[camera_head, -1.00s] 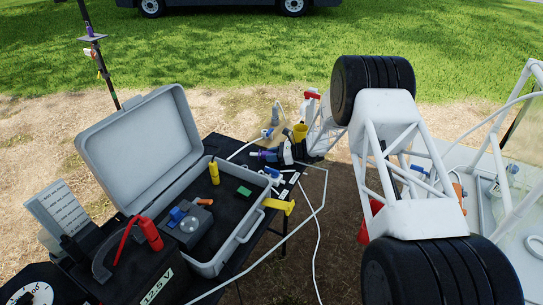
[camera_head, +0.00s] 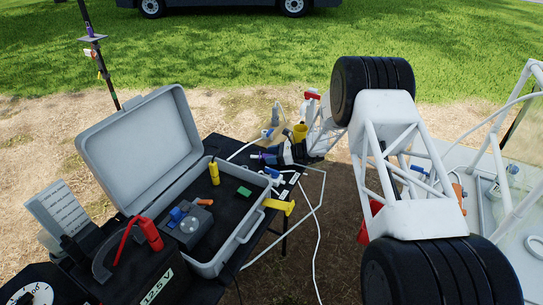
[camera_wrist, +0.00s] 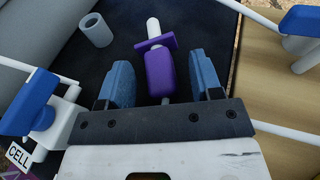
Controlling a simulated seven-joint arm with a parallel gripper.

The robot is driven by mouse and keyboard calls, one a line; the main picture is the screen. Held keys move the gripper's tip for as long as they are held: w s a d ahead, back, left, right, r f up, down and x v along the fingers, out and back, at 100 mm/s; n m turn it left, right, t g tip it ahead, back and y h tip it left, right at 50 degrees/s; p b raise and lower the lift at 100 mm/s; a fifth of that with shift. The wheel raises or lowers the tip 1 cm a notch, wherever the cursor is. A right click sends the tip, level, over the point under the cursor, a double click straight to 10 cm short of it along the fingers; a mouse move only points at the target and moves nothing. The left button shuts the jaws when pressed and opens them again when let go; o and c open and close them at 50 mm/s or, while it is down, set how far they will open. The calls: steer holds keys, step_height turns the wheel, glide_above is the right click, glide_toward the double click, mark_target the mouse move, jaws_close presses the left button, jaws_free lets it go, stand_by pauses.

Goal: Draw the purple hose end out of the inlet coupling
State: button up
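The purple hose end (camera_wrist: 160,70) shows in the wrist view as a purple body with a flange and a white tip. It lies between the two blue fingers of my gripper (camera_wrist: 164,80), with gaps on both sides. My gripper is open. A thin pale line runs from the hose end back under the gripper. A grey hollow cylinder (camera_wrist: 95,30) lies apart to the left; I cannot tell whether it is the inlet coupling. In the head view, my gripper (camera_head: 265,153) is at the table's far right, partly covering the purple hose end (camera_head: 256,156).
A blue-handled valve (camera_wrist: 28,100) near a CELL label is at left in the wrist view; another blue handle (camera_wrist: 301,20) is at right. The open grey case (camera_head: 245,233) stands close by on the black table. White tubing loops below.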

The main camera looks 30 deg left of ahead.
steer(key=f, duration=0.3)
steer(key=shift+s+d+f, duration=0.1)
steer(key=shift+s+d, duration=0.25)
steer(key=shift+d, duration=0.05)
steer(key=v, duration=0.2)
steer(key=r+v, duration=0.1)
steer(key=v, duration=0.4)
steer(key=shift+w+a+r, duration=0.25)
steer(key=shift+r, duration=0.05)
steer(key=shift+w+d+r, duration=0.25)
steer(key=shift+d+r, duration=0.05)
steer(key=shift+r, duration=0.4)
steer(key=shift+a+r, duration=0.1)
